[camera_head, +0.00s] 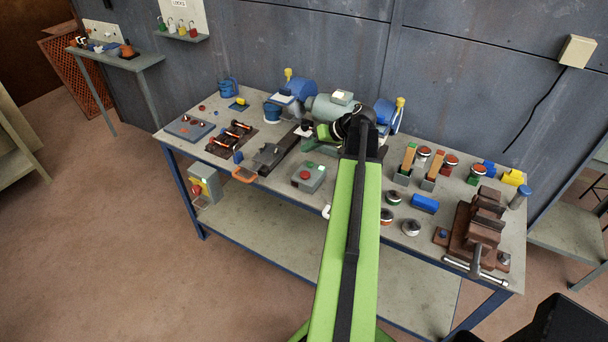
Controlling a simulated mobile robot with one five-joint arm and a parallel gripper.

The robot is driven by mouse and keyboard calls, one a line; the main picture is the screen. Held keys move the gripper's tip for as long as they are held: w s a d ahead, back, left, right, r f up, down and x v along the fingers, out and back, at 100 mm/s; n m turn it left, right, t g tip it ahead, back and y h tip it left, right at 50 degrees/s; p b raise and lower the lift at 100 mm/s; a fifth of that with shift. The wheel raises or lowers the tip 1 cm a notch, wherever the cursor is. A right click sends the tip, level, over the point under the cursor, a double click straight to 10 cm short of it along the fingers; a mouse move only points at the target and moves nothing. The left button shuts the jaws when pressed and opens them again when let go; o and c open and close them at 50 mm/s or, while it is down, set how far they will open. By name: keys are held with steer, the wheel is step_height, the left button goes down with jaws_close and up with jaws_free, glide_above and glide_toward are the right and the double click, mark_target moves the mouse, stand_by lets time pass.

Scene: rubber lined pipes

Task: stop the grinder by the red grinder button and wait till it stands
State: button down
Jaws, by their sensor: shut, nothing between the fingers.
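The bench grinder stands at the back of the bench, with a grey motor body (328,106) between two blue wheel guards (300,87). Whether its wheels turn cannot be told from one still picture. A grey-green box (308,178) with a red button (304,174) lies on the bench in front of it. Another box (205,184), with a red knob (196,190) and a green spot, hangs at the bench's front left. Which red one belongs to the grinder is unclear. My gripper (304,131) is shut and empty, small in view, behind the grey-green box and near the grinder's front.
My green arm crosses the bench's middle and hides part of it. A dark rail (277,152) lies left of the grey-green box. A brown vise (476,232) stands at the right. Several jars, blocks and tools crowd the bench (345,218). The floor at left is clear.

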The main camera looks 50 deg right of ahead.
mark_target(308, 175)
steer(key=shift+f, duration=0.15)
step_height(308, 175, down, 9)
steer(key=b, duration=0.9)
steer(key=shift+r, duration=0.2)
stand_by(1.2)
steer(key=shift+w+f+b, duration=0.1)
steer(key=shift+f+b, duration=0.25)
steer(key=shift+f, duration=0.05)
steer(key=shift+f+b, duration=0.5)
stand_by(0.6)
stand_by(0.3)
steer(key=shift+r+p, duration=0.95)
